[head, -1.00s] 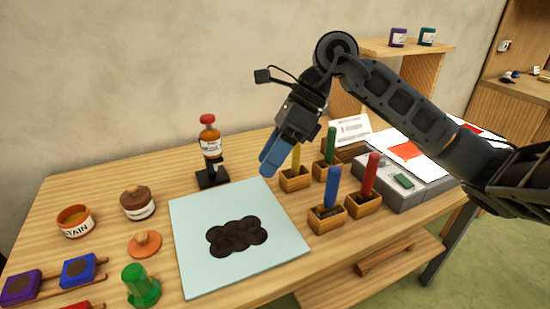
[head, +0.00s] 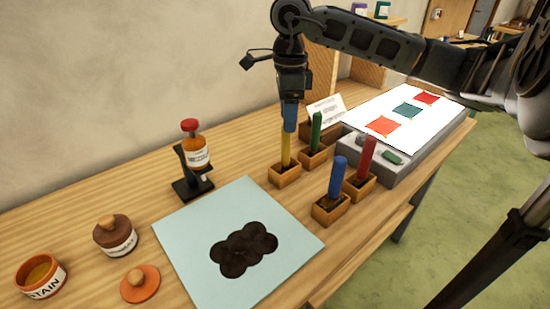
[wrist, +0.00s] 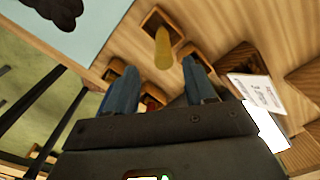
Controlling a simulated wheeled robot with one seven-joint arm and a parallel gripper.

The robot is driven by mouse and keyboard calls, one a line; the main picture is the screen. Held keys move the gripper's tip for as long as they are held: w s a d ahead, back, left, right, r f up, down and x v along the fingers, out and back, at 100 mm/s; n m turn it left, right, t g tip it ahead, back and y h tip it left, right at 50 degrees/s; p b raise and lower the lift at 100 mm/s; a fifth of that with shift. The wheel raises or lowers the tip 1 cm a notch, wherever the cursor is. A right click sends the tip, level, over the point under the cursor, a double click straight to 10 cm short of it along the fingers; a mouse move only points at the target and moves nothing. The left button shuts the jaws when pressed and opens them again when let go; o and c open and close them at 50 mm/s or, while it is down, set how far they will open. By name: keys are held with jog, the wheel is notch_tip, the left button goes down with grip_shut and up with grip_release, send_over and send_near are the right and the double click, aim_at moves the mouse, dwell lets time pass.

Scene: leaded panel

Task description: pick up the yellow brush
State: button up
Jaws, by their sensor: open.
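The yellow brush (head: 286,150) stands upright in a small wooden holder (head: 285,178) on the bench. It also shows in the wrist view (wrist: 163,47), just beyond and between my fingertips. My gripper (head: 290,124) points down directly over the brush, its blue fingers at the brush's upper end. In the wrist view my gripper (wrist: 159,66) is open with nothing held. Whether the fingers touch the brush I cannot tell.
Close by stand a green brush (head: 316,131), a blue brush (head: 337,177) and a red brush (head: 366,158) in their own holders. A white card (head: 325,112) is behind.

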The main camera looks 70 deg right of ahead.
jog(key=p, duration=0.2)
send_over(285, 166)
jog(key=d, duration=0.1)
jog(key=shift+w+f, duration=0.15)
jog(key=shift+f, duration=3.75)
grip_shut()
